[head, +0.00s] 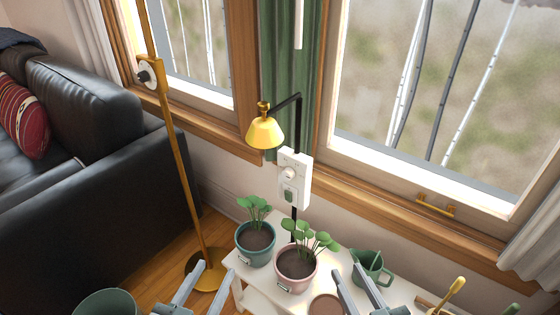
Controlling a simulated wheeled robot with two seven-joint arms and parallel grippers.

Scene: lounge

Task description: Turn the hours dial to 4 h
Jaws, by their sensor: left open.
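A white timer box (302,180) is fixed to a black post below a yellow lamp shade. On its face are a round white dial (289,173) and a green part (288,196) below it. The dial's marks are too small to read. My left gripper (213,268) is low in the view, left of the plant pots, with its fingers apart and empty. My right gripper (349,269) is low, right of the pink pot, with its fingers apart and nothing seen between them. Both are well below the timer box and apart from it.
A teal pot (255,246) and a pink pot (296,272) with plants stand on the white table (325,232) below the timer box. A green watering can (371,268) is at right. The yellow lamp (265,132) overhangs the box. A brass floor pole (182,165) stands left.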

